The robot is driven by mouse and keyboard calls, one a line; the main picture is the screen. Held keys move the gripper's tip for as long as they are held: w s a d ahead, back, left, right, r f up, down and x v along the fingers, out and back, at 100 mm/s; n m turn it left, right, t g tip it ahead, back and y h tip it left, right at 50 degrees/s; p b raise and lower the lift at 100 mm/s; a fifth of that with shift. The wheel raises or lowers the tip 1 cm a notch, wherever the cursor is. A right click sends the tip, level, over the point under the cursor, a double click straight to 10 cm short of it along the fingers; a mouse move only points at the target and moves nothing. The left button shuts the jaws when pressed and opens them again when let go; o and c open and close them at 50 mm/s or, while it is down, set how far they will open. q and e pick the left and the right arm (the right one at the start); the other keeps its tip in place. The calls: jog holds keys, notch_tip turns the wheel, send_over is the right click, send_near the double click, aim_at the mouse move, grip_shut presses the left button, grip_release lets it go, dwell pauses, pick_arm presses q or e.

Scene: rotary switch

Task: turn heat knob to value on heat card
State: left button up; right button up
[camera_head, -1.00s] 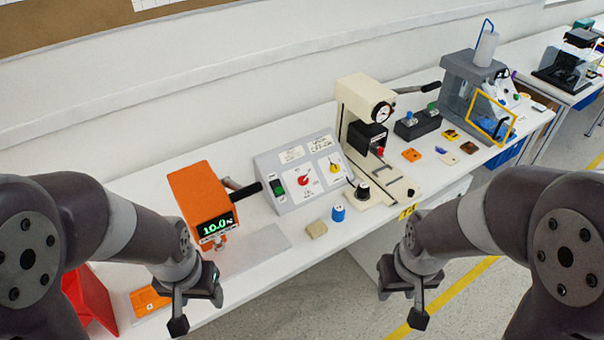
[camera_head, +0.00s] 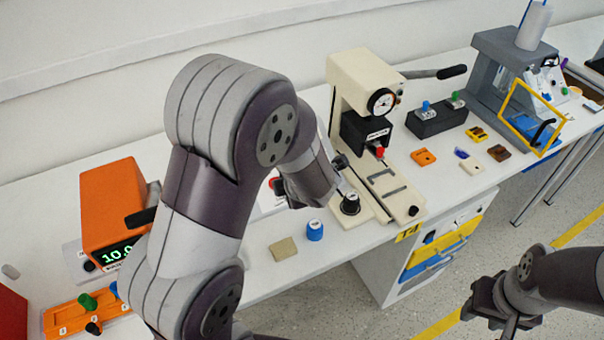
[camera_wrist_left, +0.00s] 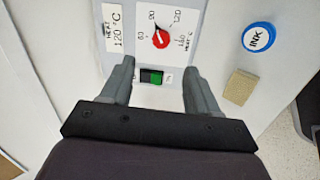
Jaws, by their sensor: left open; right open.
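The red heat knob (camera_wrist_left: 161,39) sits on a white dial in the left wrist view. Its scale runs from 60 past 120. Its white mark appears to point up and left, but the exact value is too small to tell. The heat card (camera_wrist_left: 115,28), left of the dial, reads 120 °C. My left gripper (camera_wrist_left: 159,66) is open and empty, its fingers spread on the near side of the knob, over the green switch (camera_wrist_left: 151,76). In the head view my left arm hides most of the control box; a bit of red knob (camera_head: 272,183) shows. My right gripper (camera_head: 487,318) is open, low at the right.
A blue ink cap (camera_head: 314,230) and a tan block (camera_head: 283,249) lie in front of the box. A cream press (camera_head: 358,90) stands to its right and an orange machine (camera_head: 110,210) to its left. Open floor lies below the table edge.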

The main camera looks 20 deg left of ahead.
pick_arm(q)
jog(key=b+x, duration=0.1)
jog(key=x, duration=0.2)
jog(key=b+x, duration=0.1)
jog(key=x, duration=0.6)
jog(key=shift+s+a+f+b, duration=0.15)
jog(key=shift+a+f+b, duration=0.1)
jog(key=shift+f+b, duration=0.2)
jog(key=shift+a+f, duration=0.2)
jog(key=shift+a, duration=0.05)
jog(key=shift+w+a+f, duration=0.1)
jog(key=shift+w, duration=0.1)
jog(key=shift+w+f, duration=0.1)
jog(key=shift+w, duration=0.1)
jog(key=c, duration=1)
pick_arm(e)
jog(key=f, duration=0.3)
jog(key=shift+s, duration=0.3)
jog(key=shift+r, duration=0.1)
